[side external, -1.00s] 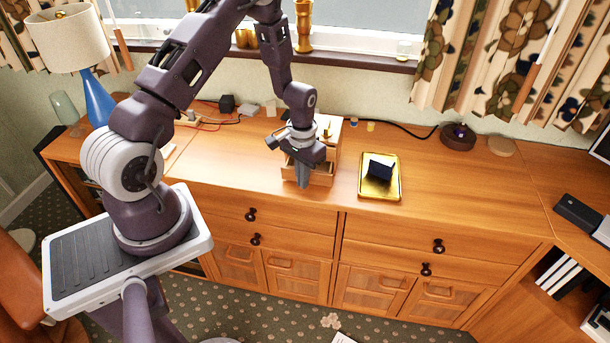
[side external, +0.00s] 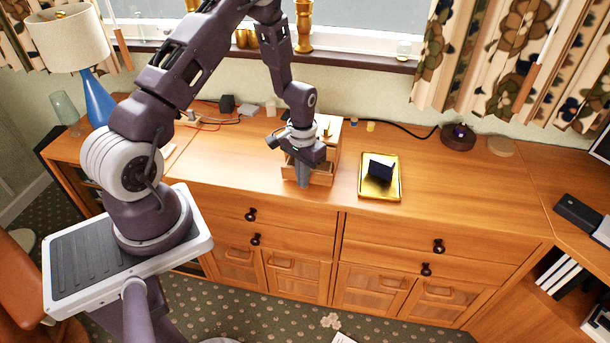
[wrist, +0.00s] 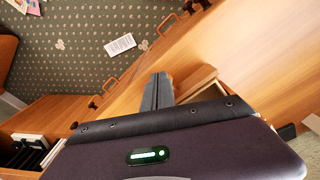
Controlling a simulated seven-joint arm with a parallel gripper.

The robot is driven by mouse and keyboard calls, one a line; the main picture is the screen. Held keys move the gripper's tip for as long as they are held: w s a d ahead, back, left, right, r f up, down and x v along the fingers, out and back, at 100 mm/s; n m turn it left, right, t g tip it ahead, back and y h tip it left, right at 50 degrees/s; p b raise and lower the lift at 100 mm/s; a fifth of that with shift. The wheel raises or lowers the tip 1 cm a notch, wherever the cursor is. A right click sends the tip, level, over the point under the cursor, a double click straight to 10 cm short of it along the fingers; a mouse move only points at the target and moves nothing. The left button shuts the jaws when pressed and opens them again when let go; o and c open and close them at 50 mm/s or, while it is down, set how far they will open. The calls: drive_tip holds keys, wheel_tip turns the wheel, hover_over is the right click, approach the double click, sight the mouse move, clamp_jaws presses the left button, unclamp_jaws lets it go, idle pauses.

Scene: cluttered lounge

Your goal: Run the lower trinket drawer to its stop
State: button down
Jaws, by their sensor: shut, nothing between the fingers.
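The small wooden trinket chest (side external: 331,133) stands on the sideboard, left of the gold tray. My gripper (side external: 303,184) points down at its front, with the fingers shut and empty. In the side external view my wrist and fingers cover much of the chest's front. A low drawer part (side external: 322,179) shows just right of the fingers and seems to stand out from the chest; how far is hidden. In the wrist view the shut fingers (wrist: 158,90) are beside a wooden edge of the chest or drawer (wrist: 197,82). I cannot tell whether they touch it.
The gold tray (side external: 393,191) with a dark object (side external: 380,170) is close on the right. Behind are a black cable and small items near the wall. The sideboard top (side external: 450,185) is clear farther right. A blue lamp (side external: 97,98) stands at the far left.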

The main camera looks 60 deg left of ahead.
drive_tip(key=shift+w+a, duration=0.55)
drive_tip(key=shift+s+d, duration=0.55)
wheel_tip(320, 180, up, 7)
idle(0.4)
